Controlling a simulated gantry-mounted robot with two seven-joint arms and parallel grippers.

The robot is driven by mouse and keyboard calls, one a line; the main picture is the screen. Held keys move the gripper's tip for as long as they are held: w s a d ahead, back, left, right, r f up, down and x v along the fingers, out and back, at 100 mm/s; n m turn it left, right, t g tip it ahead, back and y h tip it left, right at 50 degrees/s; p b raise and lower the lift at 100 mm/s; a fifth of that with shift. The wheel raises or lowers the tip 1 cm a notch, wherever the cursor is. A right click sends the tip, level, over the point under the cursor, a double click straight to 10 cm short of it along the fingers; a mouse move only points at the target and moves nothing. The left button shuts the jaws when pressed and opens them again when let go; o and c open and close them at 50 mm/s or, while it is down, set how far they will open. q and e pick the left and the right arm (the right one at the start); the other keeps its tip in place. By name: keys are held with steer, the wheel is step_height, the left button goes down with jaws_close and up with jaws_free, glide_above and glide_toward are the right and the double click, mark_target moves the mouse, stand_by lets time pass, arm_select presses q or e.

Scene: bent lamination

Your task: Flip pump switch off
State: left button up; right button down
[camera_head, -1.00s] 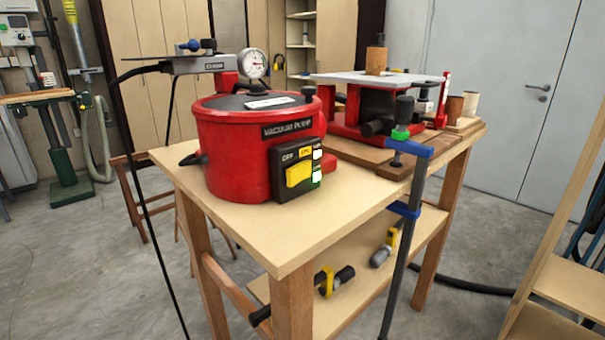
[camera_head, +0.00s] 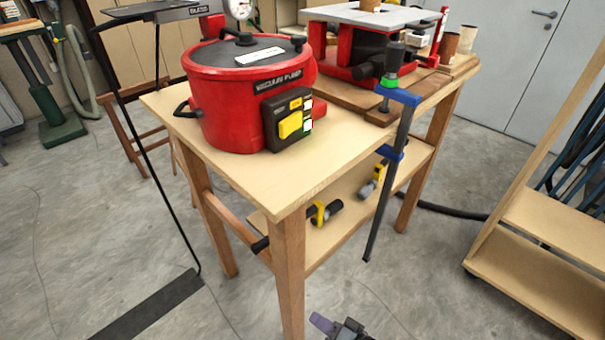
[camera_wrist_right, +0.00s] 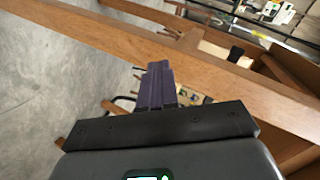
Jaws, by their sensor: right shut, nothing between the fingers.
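The red vacuum pump (camera_head: 225,105) stands on the wooden workbench. Its black switch box (camera_head: 272,138) faces the front right and carries a yellow rocker switch (camera_head: 291,125). Lit indicators (camera_head: 307,115) sit beside the switch, the lowest with a green glow. My right gripper (camera_head: 322,322) is at the bottom edge of the head view, low in front of the bench and well away from the switch. In the right wrist view its purple fingers (camera_wrist_right: 157,85) are shut with nothing between them. My left gripper is not in view.
The wooden workbench (camera_head: 235,182) has a front leg (camera_head: 290,280) near my right gripper. A blue and black clamp (camera_head: 402,120) hangs at the bench's right side. A wooden rack (camera_head: 545,225) stands at the right. Grey floor is open between bench and rack.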

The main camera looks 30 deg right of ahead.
mark_target(288, 131)
steer(key=w+d+r+m+t+y+p, duration=0.1)
steer(key=d+r+p, duration=0.2)
steer(key=r+p, duration=1)
steer(key=w+d+r+m+t+y+p, duration=0.1)
steer(key=d+r+p, duration=0.2)
steer(key=r+p, duration=1.1)
steer(key=w+d+r+m+t+y+p, duration=0.1)
steer(key=d+r+p, duration=0.2)
steer(key=r+p, duration=1.1)
steer(key=shift+w+d+r+m, duration=0.3)
steer(key=shift+d+r, duration=0.1)
steer(key=shift+r, duration=0.25)
steer(key=shift+w, duration=0.15)
steer(key=x, duration=1.3)
steer(key=shift+w+a+r+p, duration=0.2)
steer(key=shift+w+a+p, duration=0.05)
steer(key=shift+w+p, duration=0.1)
